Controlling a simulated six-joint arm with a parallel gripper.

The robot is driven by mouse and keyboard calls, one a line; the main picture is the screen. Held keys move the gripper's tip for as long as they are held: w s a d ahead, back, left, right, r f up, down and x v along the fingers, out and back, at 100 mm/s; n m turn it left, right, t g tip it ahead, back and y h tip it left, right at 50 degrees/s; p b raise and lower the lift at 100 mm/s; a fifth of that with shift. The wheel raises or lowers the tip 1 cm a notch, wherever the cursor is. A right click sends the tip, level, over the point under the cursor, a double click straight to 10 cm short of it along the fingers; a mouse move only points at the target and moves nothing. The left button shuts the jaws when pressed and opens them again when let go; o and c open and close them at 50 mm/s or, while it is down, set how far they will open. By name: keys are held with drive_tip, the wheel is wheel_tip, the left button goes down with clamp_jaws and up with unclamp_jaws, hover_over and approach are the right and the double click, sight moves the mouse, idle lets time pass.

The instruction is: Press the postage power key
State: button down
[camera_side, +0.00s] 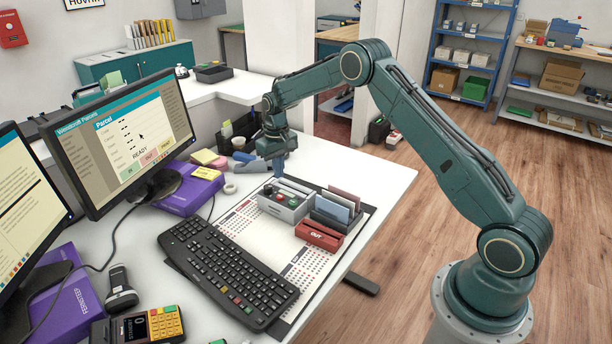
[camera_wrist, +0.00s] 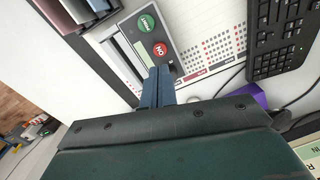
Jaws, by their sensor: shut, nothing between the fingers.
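The grey postage machine (camera_side: 287,212) sits on the printed mat in the side view, with small coloured keys on its top. In the wrist view its panel (camera_wrist: 127,55) shows a green round key (camera_wrist: 146,23) and a red round key (camera_wrist: 159,49), with lettering seen turned around. My gripper (camera_side: 279,175) points down at the machine's far end. In the wrist view its blue fingers (camera_wrist: 160,70) are shut together and empty, with their tips just below the red key. I cannot tell whether they touch the panel.
Card holders (camera_side: 335,209) and a red OUT tray (camera_side: 319,236) stand right of the machine. A black keyboard (camera_side: 228,271) lies in front. A monitor (camera_side: 120,140) and purple boxes (camera_side: 188,194) stand left.

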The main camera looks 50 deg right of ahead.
sight(280, 196)
drive_tip(key=shift+f, duration=2.95)
drive_tip(key=shift+f, duration=0.7)
idle(0.6)
drive_tip(key=shift+r, duration=0.7)
drive_tip(key=shift+r, duration=1.4)
idle(1.7)
